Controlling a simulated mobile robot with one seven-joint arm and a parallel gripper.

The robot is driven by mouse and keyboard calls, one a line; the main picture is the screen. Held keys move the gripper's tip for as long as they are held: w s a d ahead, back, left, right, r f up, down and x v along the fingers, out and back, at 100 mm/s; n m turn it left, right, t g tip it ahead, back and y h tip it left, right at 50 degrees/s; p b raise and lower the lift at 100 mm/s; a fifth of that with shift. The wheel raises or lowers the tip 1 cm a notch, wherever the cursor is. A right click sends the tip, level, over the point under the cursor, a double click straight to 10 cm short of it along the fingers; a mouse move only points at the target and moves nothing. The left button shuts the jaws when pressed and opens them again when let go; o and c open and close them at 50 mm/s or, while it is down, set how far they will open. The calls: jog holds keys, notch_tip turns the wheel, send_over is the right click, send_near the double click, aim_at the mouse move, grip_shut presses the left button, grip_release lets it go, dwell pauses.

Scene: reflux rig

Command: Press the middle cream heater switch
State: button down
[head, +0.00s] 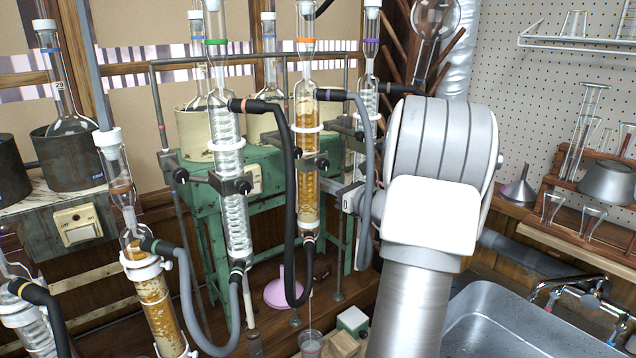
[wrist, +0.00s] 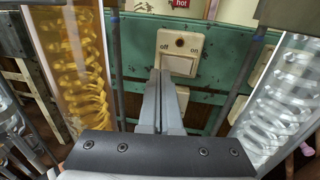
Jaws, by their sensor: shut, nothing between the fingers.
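A cream heater switch (wrist: 184,47) with "off" and "on" marks faces me on the green metal frame in the wrist view. My gripper (wrist: 163,73) is shut and empty. Its fingertips overlap the lower left of the switch's rocker; I cannot tell whether they touch it. A cream switch (head: 256,179) shows on the green frame there, partly covered. Another cream switch (head: 78,225) is on the grey heater at left.
The amber condenser (wrist: 78,75) stands close to my gripper's left and a clear coiled condenser (wrist: 285,90) to its right. A dark hose (head: 290,200) loops in front of the rig. A metal sink (head: 500,310) is at lower right.

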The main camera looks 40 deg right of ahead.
jog(key=s+a, duration=0.2)
jog(key=s, duration=0.8)
jog(key=shift+s+a, duration=0.15)
jog(key=shift+s, duration=0.2)
jog(key=shift+a, duration=0.1)
